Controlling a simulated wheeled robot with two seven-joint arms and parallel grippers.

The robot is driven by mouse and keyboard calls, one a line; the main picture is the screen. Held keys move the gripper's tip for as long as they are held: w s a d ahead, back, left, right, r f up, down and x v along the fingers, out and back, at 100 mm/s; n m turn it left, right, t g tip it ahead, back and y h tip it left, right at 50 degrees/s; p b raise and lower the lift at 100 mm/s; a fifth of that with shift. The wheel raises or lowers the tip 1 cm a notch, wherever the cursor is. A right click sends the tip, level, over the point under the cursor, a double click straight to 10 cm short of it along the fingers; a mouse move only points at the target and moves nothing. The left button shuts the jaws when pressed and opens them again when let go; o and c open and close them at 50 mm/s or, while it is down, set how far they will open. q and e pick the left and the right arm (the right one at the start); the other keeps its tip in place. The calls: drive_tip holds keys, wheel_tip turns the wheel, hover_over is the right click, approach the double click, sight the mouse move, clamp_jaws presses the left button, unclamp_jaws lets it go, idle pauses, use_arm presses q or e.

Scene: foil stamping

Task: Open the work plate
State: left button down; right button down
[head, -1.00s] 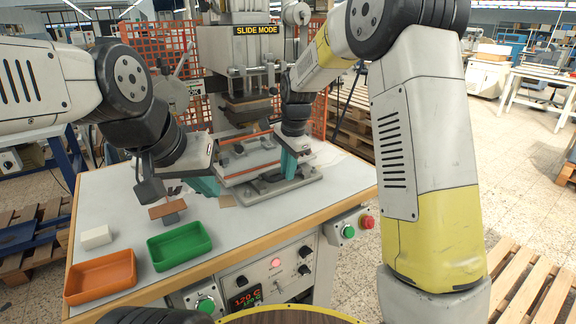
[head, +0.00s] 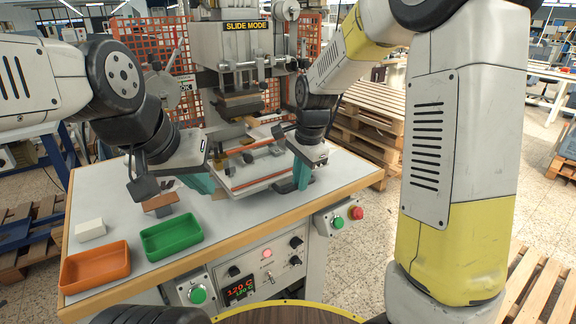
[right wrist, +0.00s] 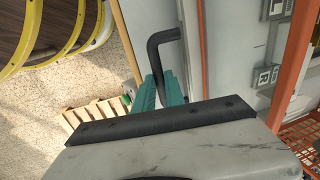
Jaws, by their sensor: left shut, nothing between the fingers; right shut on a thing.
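The work plate (head: 262,182) is a pale plate with orange strips on the stamping machine, in front of the stamp head (head: 240,103). My right gripper (head: 303,180) is at the plate's right side. In the right wrist view its teal fingers (right wrist: 160,93) are shut on a black bent handle (right wrist: 160,42).
A green tray (head: 172,251), an orange tray (head: 97,287) and a white block (head: 90,230) are on the table's left. A brown piece (head: 158,202) lies on a small stand near my left gripper. The control panel (head: 268,280) is on the table front.

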drive_tip(key=s+d, duration=0.4)
drive_tip(key=s, duration=0.3)
drive_tip(key=shift+d, duration=0.4)
drive_tip(key=shift+s, duration=0.1)
drive_tip(key=c, duration=1.4)
unclamp_jaws()
wheel_tip(320, 180, up, 8)
drive_tip(key=s, duration=0.1)
drive_tip(key=shift+d+f, duration=0.15)
drive_tip(key=shift+d, duration=0.25)
drive_tip(key=shift+s, duration=0.1)
drive_tip(key=s+d+r+n+t, duration=0.2)
drive_tip(key=s+n, duration=0.4)
drive_tip(key=s+d+r+n+t+y, duration=0.1)
drive_tip(key=s+d+r+n+t, duration=0.1)
drive_tip(key=s+n, duration=0.3)
drive_tip(key=shift+s+d+r+n, duration=0.15)
drive_tip(key=shift+s+r+n, duration=0.25)
drive_tip(key=shift+s, duration=0.3)
